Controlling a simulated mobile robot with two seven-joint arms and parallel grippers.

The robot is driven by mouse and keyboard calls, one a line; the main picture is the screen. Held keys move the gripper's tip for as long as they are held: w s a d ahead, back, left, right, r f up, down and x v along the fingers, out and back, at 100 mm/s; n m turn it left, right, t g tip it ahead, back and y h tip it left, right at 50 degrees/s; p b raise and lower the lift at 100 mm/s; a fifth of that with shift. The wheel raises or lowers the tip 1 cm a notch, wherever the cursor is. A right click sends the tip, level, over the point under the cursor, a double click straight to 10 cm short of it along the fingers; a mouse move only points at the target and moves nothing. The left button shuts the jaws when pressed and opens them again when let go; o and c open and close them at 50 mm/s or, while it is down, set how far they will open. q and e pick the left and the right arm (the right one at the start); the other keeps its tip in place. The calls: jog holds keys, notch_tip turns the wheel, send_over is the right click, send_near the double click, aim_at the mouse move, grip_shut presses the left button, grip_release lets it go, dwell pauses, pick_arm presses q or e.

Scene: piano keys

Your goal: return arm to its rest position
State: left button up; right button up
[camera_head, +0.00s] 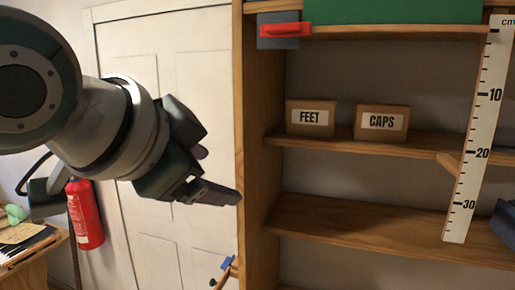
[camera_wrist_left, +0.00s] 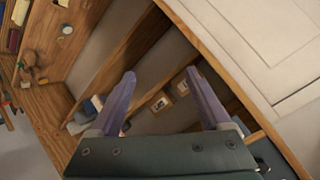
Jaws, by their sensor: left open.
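My left gripper (camera_head: 220,174) hangs in the air in front of the white door, left of the wooden shelf unit (camera_head: 255,110). Its lower fingertip shows against the shelf's left upright; contact cannot be told. In the left wrist view the gripper (camera_wrist_left: 161,73) has its two purple-grey fingers wide apart, with nothing between them. My left arm comes in from the left edge and covers part of the door. My right gripper is not in view.
A FEET box (camera_head: 310,118) and a CAPS box (camera_head: 382,123) stand on the middle shelf. A cm ruler (camera_head: 478,135) runs down the right. A red fire extinguisher (camera_head: 86,214) is below my arm. Piano keys (camera_head: 27,247) show at lower left. The lower shelf looks mostly bare.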

pick_arm(q)
jog(key=s+a+f+n+g+y, duration=0.1)
jog(key=s+a+f+n+g, duration=0.1)
jog(key=s+f, duration=0.4)
jog(key=s+a+f+n+g+y, duration=0.1)
jog(key=s+a+f+n+g, duration=0.2)
jog(key=s, duration=0.9)
jog(key=s+a+f+n+g+y, duration=0.1)
jog(key=s+a+f+n+g, duration=0.1)
jog(key=s+a+f+n, duration=0.3)
jog(key=s+a+f, duration=0.2)
jog(key=s+f, duration=0.1)
jog(key=shift+s+a+f+y, duration=0.3)
jog(key=shift+s+y, duration=0.1)
